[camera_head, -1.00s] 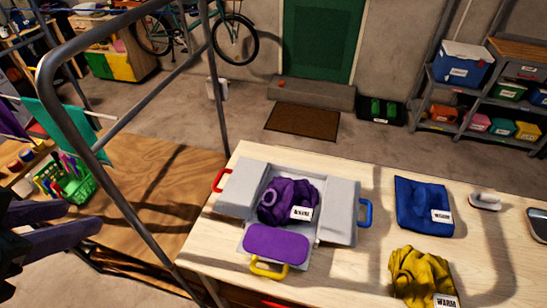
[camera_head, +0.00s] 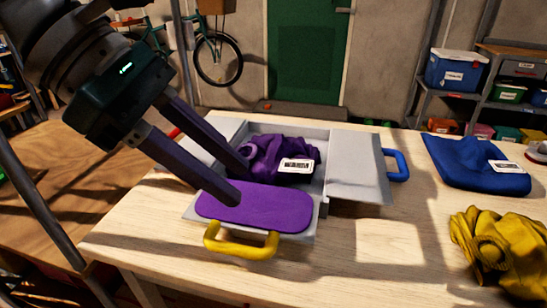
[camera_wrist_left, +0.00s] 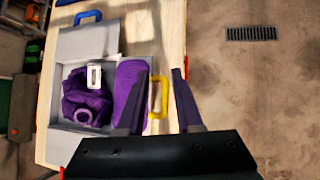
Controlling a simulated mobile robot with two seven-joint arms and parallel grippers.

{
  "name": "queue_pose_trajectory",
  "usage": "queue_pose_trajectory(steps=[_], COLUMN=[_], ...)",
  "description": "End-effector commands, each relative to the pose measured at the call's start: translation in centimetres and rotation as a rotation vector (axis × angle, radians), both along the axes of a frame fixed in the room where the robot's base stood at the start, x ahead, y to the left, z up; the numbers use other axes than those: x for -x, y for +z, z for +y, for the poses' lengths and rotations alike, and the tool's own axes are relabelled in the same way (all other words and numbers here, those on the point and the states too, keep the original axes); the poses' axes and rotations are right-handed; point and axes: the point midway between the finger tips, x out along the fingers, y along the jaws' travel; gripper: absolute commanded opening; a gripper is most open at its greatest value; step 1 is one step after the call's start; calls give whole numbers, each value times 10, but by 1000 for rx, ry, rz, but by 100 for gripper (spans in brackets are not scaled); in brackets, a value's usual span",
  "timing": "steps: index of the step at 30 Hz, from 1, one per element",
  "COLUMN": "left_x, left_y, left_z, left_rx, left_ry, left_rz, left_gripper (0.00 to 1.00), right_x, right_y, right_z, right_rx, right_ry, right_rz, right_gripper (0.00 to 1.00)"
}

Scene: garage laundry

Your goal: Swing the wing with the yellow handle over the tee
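The grey folding board (camera_head: 360,165) lies on the light wooden table with its wings spread flat. Its front wing has a purple pad (camera_head: 270,208) and a yellow handle (camera_head: 240,245) facing the near table edge. The crumpled purple tee (camera_head: 285,155) with a white tag lies in the board's middle. My left gripper (camera_head: 236,184) is open and empty, above the front wing. In the left wrist view the yellow handle (camera_wrist_left: 155,97) shows between the two spread fingers, which hide part of the purple pad. Contact cannot be told. My right gripper is not in view.
The left wing's red handle (camera_head: 173,133) is mostly hidden behind my left arm. A blue handle (camera_head: 398,165) is on the right wing. A blue folded cloth (camera_head: 475,165) and a yellow garment (camera_head: 500,250) lie to the right. Bare table lies in front of the board.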

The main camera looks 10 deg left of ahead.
Motion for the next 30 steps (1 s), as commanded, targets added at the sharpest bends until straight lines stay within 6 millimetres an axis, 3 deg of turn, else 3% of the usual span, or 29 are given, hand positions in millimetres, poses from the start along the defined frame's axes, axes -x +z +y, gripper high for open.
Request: queue_pose_trajectory(steps=[1, 4, 7, 11, 21, 30], left_x=[-4, -5, -6, -7, -17, -21], left_y=[-28, -45, -51, -63, -120, -137], left_z=[20, 50, 61, 55, 30, 23], left_rx=[-98, -233, -287, -291, -286, -287], left_ry=[-13, -31, -37, -40, -38, -38], left_rz=[-8, -3, 4, 9, 9, 6], left_gripper=[35, 35, 35, 35, 35, 35], right_x=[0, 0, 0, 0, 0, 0], right_y=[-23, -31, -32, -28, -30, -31], right_z=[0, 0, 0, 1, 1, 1], right_rx=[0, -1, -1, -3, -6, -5], right_ry=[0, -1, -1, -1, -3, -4], right_rz=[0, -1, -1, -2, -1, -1], right_gripper=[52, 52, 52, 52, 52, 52])
